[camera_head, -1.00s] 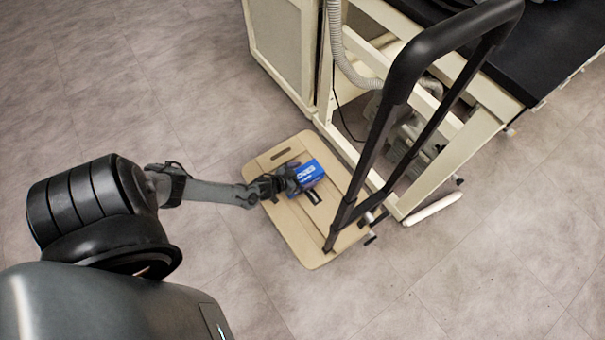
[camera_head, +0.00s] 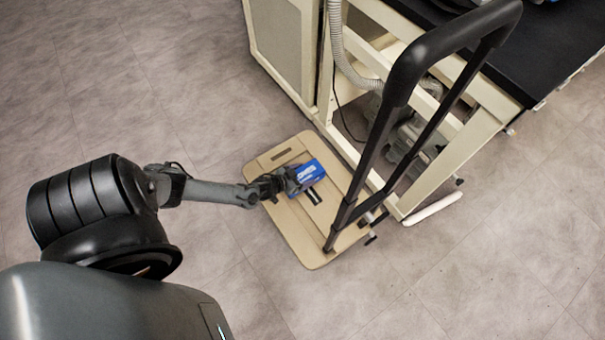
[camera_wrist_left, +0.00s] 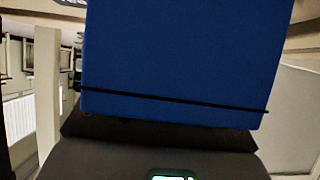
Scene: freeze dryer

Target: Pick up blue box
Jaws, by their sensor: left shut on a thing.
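The blue box (camera_head: 308,174) has white lettering and is over the tan platform of a cart (camera_head: 312,252) in the head view. My left gripper (camera_head: 294,182) reaches it from the left and is shut on it. In the left wrist view the blue box (camera_wrist_left: 185,60) fills most of the picture, close against the gripper, with a thin dark line across its lower part. The fingertips are mostly hidden. I cannot tell whether the box still touches the platform. My right gripper is not in view.
The cart's tall black handle (camera_head: 393,110) rises just right of the box. A cream frame bench (camera_head: 450,165) with a black top and a grey hose (camera_head: 345,55) stands behind and to the right. The floor at left and front is clear.

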